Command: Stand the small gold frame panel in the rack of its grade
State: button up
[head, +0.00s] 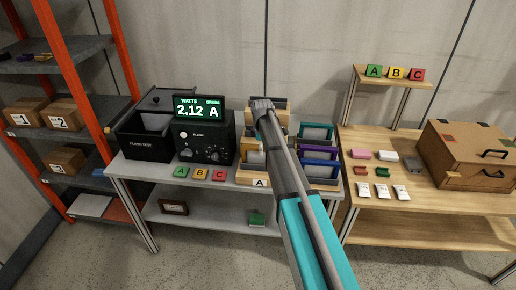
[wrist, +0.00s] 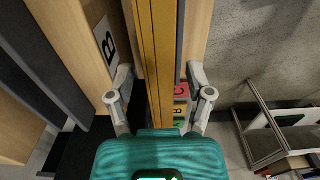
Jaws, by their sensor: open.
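A gold frame panel (wrist: 158,60) stands upright between wooden rack walls in the wrist view; only its edge shows. My gripper (wrist: 158,95) is open, one finger on each side of it, with gaps visible; I cannot tell any contact. A wooden wall to its left carries a "B" label (wrist: 105,40). In the head view my gripper (head: 262,104) is over the back of the left rack column, hiding part of it. The front rack there has an "A" label (head: 260,182). Gold edges (head: 253,158) show in this column. The tester display (head: 198,107) reads 2.12 watts, grade A.
Racks with purple and blue frames (head: 318,155) stand close on the right. A black flash test box (head: 145,140) and green, yellow and red letter cards (head: 200,174) share the grey table. A wooden bench (head: 440,200) with a cardboard case (head: 470,155) is right; orange shelving (head: 65,65) is left.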

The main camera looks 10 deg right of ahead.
jog(key=shift+r, duration=0.15)
notch_tip(320, 180, up, 12)
jog(key=p, duration=1.2)
dwell(0.7)
jog(key=shift+s, duration=0.1)
jog(key=s+a+m, duration=0.1)
jog(key=s+m, duration=1.3)
jog(key=s, duration=1.5)
jog(key=shift+s+a, duration=0.15)
dwell(0.4)
